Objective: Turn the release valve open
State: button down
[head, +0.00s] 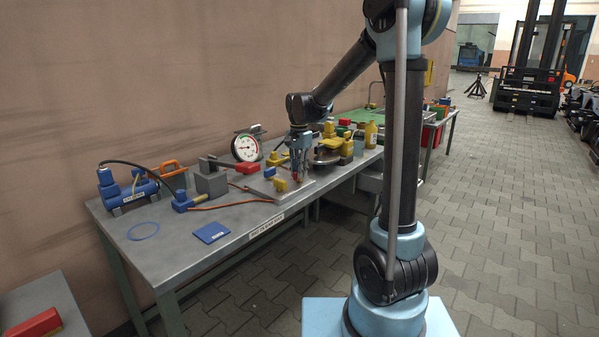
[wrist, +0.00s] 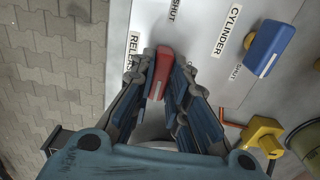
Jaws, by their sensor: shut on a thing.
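The release valve's red handle (wrist: 160,73) sits on a pale plate beside a partly hidden label beginning "RELE" (wrist: 133,55). A "SHUT" label (wrist: 173,10) lies beyond the handle's far end. My gripper (wrist: 159,78) is shut on the red handle, with a finger on each side of it. The handle runs nearly up and down in the wrist view, and a white stripe shows on its near part. In the head view my gripper (head: 297,172) points down at the plate on the bench, and its fingers largely cover the handle.
A blue handle (wrist: 270,47) stands beside the "CYLINDER" label (wrist: 228,30), to the right. A yellow fitting (wrist: 262,135) is close to my gripper's right side. On the bench (head: 150,265) stand a dial gauge (head: 246,148) and a blue compressor (head: 127,187). The bench's front left is mostly clear.

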jog(key=shift+n, duration=0.4)
jog(key=n, duration=0.3)
jog(key=shift+n, duration=0.4)
jog(key=n, duration=1.3)
jog(key=shift+n, duration=0.3)
jog(key=c, duration=1.6)
grip_release()
jog(key=shift+o, duration=0.2)
